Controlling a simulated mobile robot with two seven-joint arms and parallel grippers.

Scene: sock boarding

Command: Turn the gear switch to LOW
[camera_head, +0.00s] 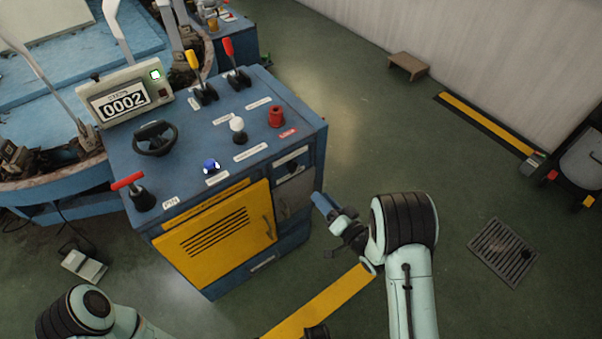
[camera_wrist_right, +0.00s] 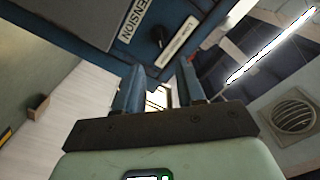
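A small dark switch (camera_head: 292,166) sits on the front face of the blue console, at its upper right, beside a pale label. I take it to be the gear switch; its setting is too small to read. In the right wrist view, a dark knob (camera_wrist_right: 158,35) stands beside a pale label on the blue panel, beyond the fingertips. My right gripper (camera_head: 323,204) is just right of the console's front right corner, apart from the switch. In the wrist view its two blue fingers (camera_wrist_right: 160,76) are apart, with nothing held.
The blue console (camera_head: 205,118) carries levers, a black handwheel (camera_head: 155,138), a white knob (camera_head: 237,124), a red knob (camera_head: 276,116) and a blue knob (camera_head: 211,166). A yellow door (camera_head: 215,240) is on its front.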

